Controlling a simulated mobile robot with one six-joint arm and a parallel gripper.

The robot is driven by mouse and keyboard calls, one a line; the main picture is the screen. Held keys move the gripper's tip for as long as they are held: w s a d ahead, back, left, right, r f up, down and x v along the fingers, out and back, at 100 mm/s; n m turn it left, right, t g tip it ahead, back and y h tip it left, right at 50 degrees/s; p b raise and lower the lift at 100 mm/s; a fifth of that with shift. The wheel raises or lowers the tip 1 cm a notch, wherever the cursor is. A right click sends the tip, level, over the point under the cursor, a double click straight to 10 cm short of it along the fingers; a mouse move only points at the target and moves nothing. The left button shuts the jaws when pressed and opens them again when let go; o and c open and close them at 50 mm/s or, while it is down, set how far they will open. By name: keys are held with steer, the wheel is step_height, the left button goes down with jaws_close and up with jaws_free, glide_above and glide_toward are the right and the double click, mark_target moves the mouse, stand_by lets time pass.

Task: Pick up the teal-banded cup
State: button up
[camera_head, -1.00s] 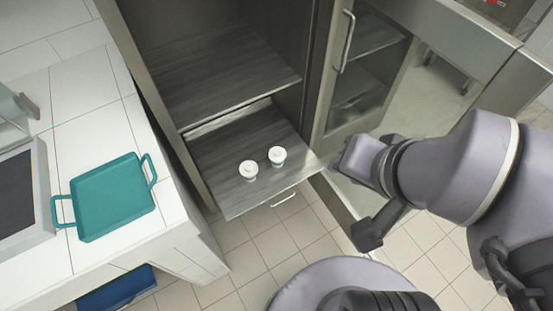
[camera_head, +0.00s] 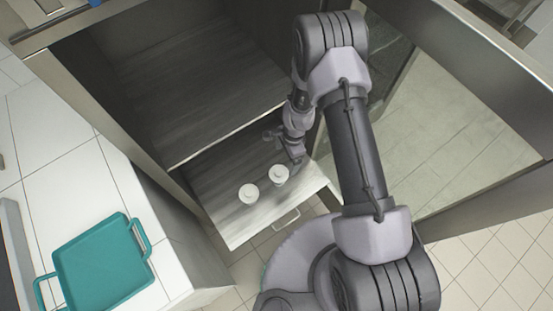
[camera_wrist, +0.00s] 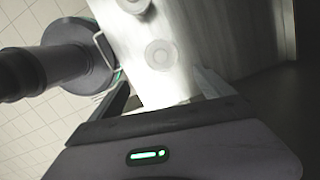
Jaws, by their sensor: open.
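Two white lidded cups stand upright on the pulled-out lower shelf (camera_head: 225,225). The right cup (camera_head: 279,175) showed a faint teal band earlier; its band is hard to make out now. The left cup (camera_head: 249,193) stands beside it, apart from it. My gripper (camera_head: 284,147) is open and empty, just behind the right cup in the head view. In the wrist view, a round lid (camera_wrist: 159,54), likely the right cup's, lies just beyond the gap between my open fingers (camera_wrist: 160,78). The other cup (camera_wrist: 133,4) is cut off at the top edge.
An upper shelf (camera_head: 190,90) and cabinet walls lie close behind and above the cups. The lower shelf's front has a handle (camera_head: 286,220). A teal tray (camera_head: 104,262) lies on the white counter at left. An open door (camera_head: 440,110) stands at right.

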mark_target(282, 173)
steer(key=f+b, duration=0.1)
steer(key=f, duration=0.2)
steer(key=f+b, duration=0.2)
steer(key=f, duration=0.2)
steer(key=s+a+f+b, duration=0.1)
steer(key=f, duration=0.3)
steer(key=shift+a, duration=0.1)
steer(key=f+b, duration=0.1)
steer(key=f, duration=0.1)
steer(key=a+f+b, duration=0.1)
steer(key=f+b, duration=0.1)
steer(key=f, duration=0.1)
steer(key=shift+w+a+f, duration=0.15)
steer(key=shift+w+f, duration=0.05)
steer(key=shift+r, duration=0.2)
steer(key=shift+c, duration=0.4)
steer(key=c, duration=1.5)
